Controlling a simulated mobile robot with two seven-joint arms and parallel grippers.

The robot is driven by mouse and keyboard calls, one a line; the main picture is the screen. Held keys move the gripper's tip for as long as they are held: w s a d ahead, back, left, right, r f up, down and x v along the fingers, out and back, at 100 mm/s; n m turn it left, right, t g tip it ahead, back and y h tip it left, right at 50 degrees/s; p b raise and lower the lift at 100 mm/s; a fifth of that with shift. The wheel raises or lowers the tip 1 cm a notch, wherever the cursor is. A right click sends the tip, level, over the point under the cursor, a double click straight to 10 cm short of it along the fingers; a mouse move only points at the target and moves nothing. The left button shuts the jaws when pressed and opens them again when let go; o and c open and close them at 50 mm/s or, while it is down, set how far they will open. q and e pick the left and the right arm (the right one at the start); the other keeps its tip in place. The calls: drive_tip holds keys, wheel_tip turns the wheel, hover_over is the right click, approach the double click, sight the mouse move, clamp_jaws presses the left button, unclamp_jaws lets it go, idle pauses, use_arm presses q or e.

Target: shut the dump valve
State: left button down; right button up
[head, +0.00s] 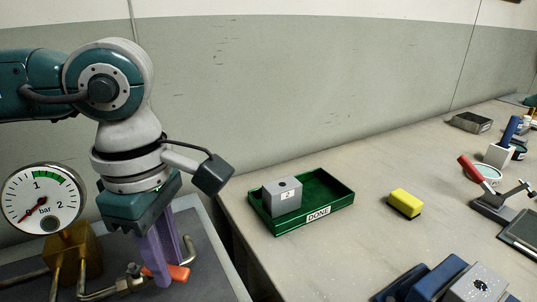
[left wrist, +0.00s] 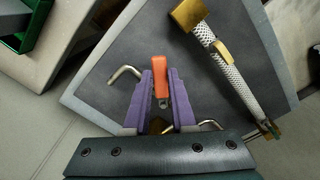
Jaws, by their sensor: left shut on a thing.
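The dump valve's orange lever (head: 180,273) sits on thin metal pipework at the lower left of the head view. My left gripper (head: 160,268) reaches down from above with its purple fingers shut on the lever. In the left wrist view the lever (left wrist: 160,82) stands between the two fingers (left wrist: 160,100), its free end pointing to the top of the picture. The valve body is mostly hidden by the fingers, so I cannot tell the lever's angle to the pipe. The pressure gauge (head: 42,199) stands left of the gripper, its red needle at the low end. My right gripper is not in view.
A brass block (head: 75,254) and pipes stand left of the valve. A braided hose (left wrist: 228,75) lies beside the lever in the left wrist view. On the bench to the right are a green tray (head: 333,192) marked DONE, a grey block (head: 283,197) and a yellow block (head: 405,203).

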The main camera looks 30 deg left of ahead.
use_arm(q)
drive_tip(key=shift+s+a+m+b, duration=0.1)
drive_tip(key=shift+s+m+b, duration=0.75)
drive_tip(key=shift+m+b, duration=0.7)
drive_tip(key=shift+s+a+m+b, duration=0.1)
drive_tip(key=shift+s+m+b, duration=0.9)
drive_tip(key=shift+m, duration=0.85)
drive_tip(key=shift+s+a+m+b, duration=0.1)
drive_tip(key=shift+s+m+b, duration=0.55)
drive_tip(key=shift+m+b, duration=0.95)
drive_tip(key=c, duration=0.7)
unclamp_jaws()
drive_tip(key=shift+c, duration=0.2)
wheel_tip(320, 180, up, 10)
drive_tip(key=p, duration=0.1)
